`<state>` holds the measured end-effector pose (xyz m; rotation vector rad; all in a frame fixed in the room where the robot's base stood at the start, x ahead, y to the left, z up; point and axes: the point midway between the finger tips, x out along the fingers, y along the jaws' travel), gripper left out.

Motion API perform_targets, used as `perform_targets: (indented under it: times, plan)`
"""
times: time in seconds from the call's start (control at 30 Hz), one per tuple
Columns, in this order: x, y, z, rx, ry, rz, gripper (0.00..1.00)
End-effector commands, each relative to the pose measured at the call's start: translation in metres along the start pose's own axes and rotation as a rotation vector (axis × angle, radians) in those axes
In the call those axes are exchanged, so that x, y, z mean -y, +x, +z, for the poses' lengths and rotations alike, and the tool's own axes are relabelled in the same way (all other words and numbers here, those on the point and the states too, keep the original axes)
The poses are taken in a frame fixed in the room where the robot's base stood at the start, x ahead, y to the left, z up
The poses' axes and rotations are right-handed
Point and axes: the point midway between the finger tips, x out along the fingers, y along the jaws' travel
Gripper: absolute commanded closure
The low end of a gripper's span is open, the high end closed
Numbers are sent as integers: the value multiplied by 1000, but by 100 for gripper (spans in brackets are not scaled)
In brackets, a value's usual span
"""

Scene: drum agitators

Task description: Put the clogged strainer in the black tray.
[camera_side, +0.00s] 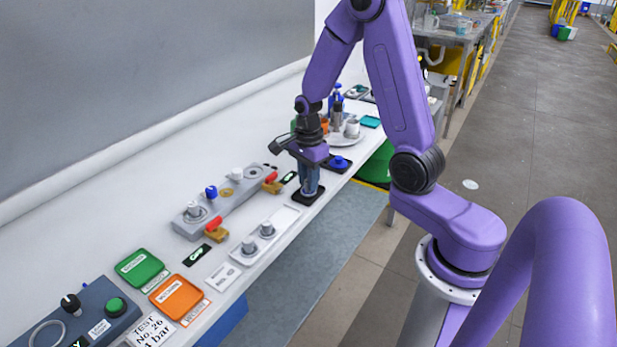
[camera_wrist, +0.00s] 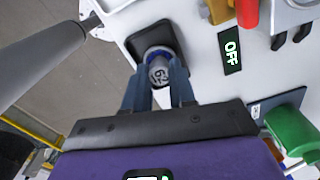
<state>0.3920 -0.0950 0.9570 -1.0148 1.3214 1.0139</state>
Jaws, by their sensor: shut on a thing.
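The black tray (camera_side: 309,196) lies near the front edge of the white bench, and it also shows in the wrist view (camera_wrist: 137,43). My gripper (camera_side: 311,190) points down over this tray. In the wrist view its fingers (camera_wrist: 160,88) are shut on a grey cylindrical piece with a blue ring and dark marks on its end, seemingly the strainer (camera_wrist: 159,71). The strainer is in or just above the tray; I cannot tell whether it touches the floor of it. In the side view the fingers mostly hide it.
A grey manifold (camera_side: 228,203) with red handles and a blue knob lies left of the tray. Two grey fittings stand on a pale plate (camera_side: 283,217) at the front edge. A dark tray with a blue piece (camera_side: 340,161) is close behind my gripper. Green (camera_side: 140,268) and orange (camera_side: 179,298) trays lie nearer.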

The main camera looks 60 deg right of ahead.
Motion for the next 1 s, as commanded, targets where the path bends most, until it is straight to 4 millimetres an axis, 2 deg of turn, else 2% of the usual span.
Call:
perform_targets:
  times: [0.87,0.9,0.97,1.0]
  plan:
    - [0,4,0,0,-1,0,100]
    - [0,4,0,0,-1,0,62]
    - [0,4,0,0,0,0,45]
    - [0,4,0,0,0,0,45]
